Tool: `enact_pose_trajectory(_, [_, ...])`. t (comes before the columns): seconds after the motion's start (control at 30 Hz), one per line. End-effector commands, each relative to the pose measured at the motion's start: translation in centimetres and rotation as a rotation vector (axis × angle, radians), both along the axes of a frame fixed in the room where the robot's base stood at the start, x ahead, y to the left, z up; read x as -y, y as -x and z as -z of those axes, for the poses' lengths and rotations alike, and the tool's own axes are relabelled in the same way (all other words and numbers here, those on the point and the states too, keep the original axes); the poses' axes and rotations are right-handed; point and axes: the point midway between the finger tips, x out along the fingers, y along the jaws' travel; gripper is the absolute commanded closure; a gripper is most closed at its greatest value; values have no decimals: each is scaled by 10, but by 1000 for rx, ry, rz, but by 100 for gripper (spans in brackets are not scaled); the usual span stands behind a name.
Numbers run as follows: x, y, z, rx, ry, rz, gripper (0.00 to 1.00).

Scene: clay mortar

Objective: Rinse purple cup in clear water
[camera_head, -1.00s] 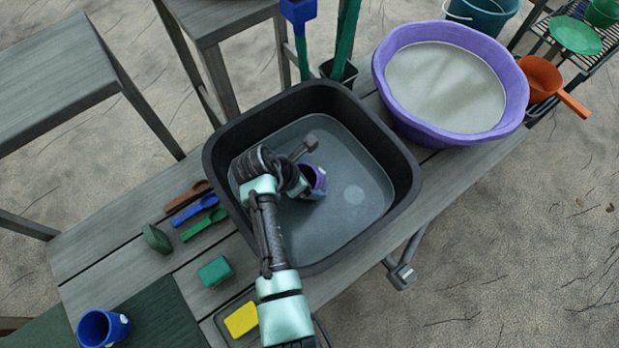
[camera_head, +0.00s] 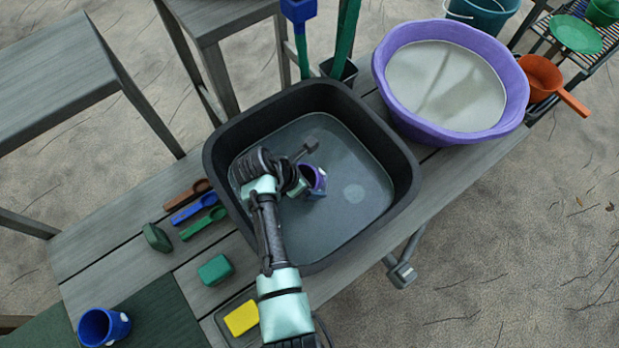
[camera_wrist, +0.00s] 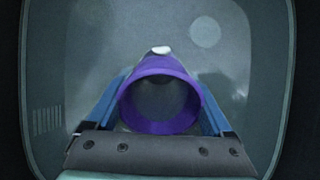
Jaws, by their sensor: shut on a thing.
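The purple cup (camera_head: 316,177) is inside the black basin, with its open mouth showing. In the wrist view the purple cup (camera_wrist: 160,72) sits between the two blue fingers, its rim facing the camera, with a white spot at its far edge. My gripper (camera_wrist: 163,105) is shut on the cup. My gripper (camera_head: 308,187) and wrist reach down into the basin from the front. The black basin (camera_head: 213,170) holds clear, bluish-grey water (camera_head: 352,225). The cup's lower part is hard to make out, so its depth in the water is unclear.
A purple tub (camera_head: 518,100) of cloudy grey liquid stands behind right. A blue cup (camera_head: 103,327) stands front left. Several scoops (camera_head: 194,208), green blocks (camera_head: 215,270) and a yellow sponge (camera_head: 241,318) lie left of the basin. An orange dipper (camera_head: 541,78) is far right.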

Motion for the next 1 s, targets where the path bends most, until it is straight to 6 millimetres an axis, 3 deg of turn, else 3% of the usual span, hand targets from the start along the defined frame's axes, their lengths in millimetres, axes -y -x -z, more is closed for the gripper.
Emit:
enact_pose_trajectory(0.5, [-13, 0, -2, 0, 0, 0, 70])
enact_pose_trajectory(1.0, [12, 0, -2, 0, 0, -1, 70])
